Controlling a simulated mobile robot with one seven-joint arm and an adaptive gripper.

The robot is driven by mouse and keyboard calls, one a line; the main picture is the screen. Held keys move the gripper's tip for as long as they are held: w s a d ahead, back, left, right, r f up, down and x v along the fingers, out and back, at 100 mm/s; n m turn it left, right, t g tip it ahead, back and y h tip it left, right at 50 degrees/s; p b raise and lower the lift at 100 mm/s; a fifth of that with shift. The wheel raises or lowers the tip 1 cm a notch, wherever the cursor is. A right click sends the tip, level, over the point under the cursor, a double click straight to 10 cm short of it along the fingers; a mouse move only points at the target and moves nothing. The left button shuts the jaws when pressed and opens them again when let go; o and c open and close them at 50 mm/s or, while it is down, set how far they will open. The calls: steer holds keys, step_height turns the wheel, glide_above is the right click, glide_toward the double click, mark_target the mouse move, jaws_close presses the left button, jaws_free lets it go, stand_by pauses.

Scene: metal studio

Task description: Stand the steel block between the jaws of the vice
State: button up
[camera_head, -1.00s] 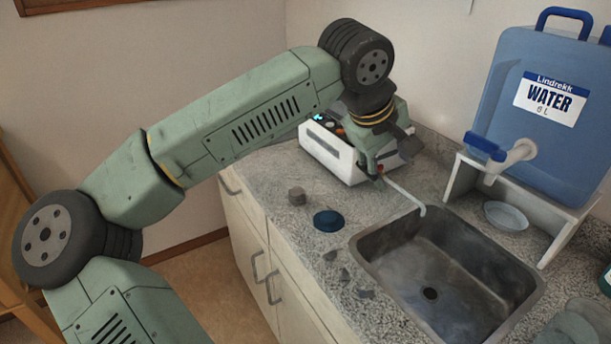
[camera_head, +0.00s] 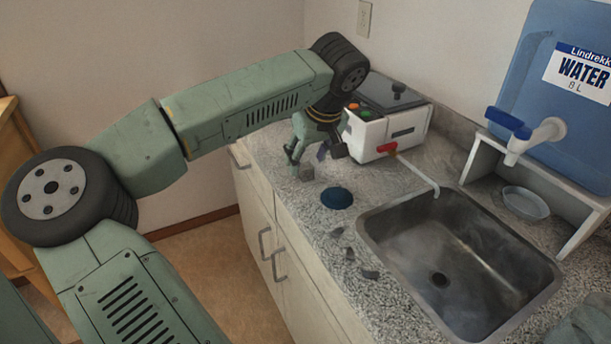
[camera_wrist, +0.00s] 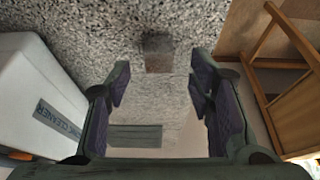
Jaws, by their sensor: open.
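A small grey-brown block (camera_head: 307,173) sits on the speckled counter near its left edge; I take it as the steel block, though its material is hard to tell. It also shows in the wrist view (camera_wrist: 158,52), just beyond the fingertips and roughly centred between them. My gripper (camera_head: 308,152) is open and empty, close above and behind the block; in the wrist view its two dark-padded fingers (camera_wrist: 160,88) are wide apart. I see no vice in either view.
The steel sink (camera_head: 440,270) and blue water container (camera_head: 575,110) are right.

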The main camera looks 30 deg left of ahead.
steer(key=x, duration=0.2)
steer(key=shift+w+a+f+b, duration=0.1)
steer(key=shift+w+f+b, duration=0.05)
steer(key=shift+f+b, duration=0.25)
steer(key=shift+c, duration=0.3)
jaws_close()
steer(key=shift+r, duration=0.1)
